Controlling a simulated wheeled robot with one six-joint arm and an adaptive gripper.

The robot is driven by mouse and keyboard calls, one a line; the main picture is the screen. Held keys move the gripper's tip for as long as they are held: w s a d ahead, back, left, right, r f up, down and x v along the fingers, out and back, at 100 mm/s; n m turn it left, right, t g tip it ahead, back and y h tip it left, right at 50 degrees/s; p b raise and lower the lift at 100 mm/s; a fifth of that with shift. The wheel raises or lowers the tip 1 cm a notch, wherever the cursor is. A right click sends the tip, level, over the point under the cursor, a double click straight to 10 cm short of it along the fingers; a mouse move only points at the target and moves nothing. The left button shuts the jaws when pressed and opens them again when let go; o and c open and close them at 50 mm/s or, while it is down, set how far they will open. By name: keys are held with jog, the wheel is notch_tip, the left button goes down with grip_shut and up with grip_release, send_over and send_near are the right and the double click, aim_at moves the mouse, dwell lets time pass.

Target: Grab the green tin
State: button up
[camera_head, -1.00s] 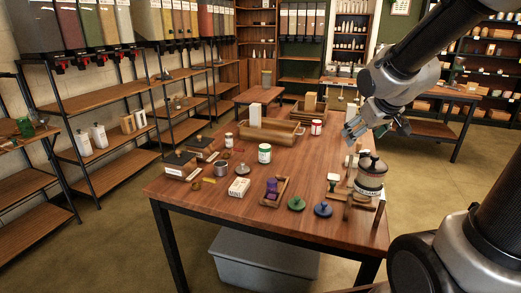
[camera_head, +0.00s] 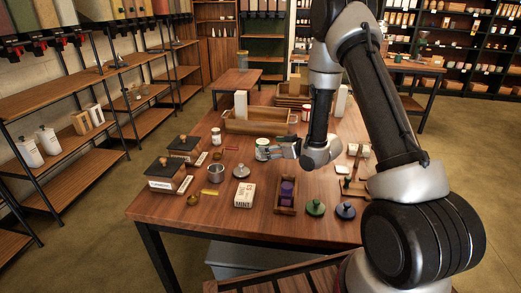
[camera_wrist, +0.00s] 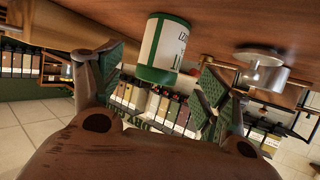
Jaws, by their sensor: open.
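The green tin (camera_head: 261,147) is a white-labelled can with green bands, standing upright on the wooden table. It also shows in the wrist view (camera_wrist: 163,50), where the picture is upside down and the tin appears ahead, between the spread fingers. My gripper (camera_head: 276,149) is open and empty, low over the table just right of the tin, its fingers pointing toward it. I cannot tell in the head view whether a finger touches the tin; part of its right side is hidden by the gripper.
A metal cup (camera_head: 216,174) and a lidded silver dish (camera_head: 241,171) stand near the tin. A white mint box (camera_head: 245,194), a tray with a purple item (camera_head: 286,196) and green (camera_head: 315,208) and blue (camera_head: 345,211) lids lie nearer. A wooden crate (camera_head: 250,128) stands behind.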

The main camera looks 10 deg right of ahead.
jog(key=x, duration=0.6)
jog(key=c, duration=1.2)
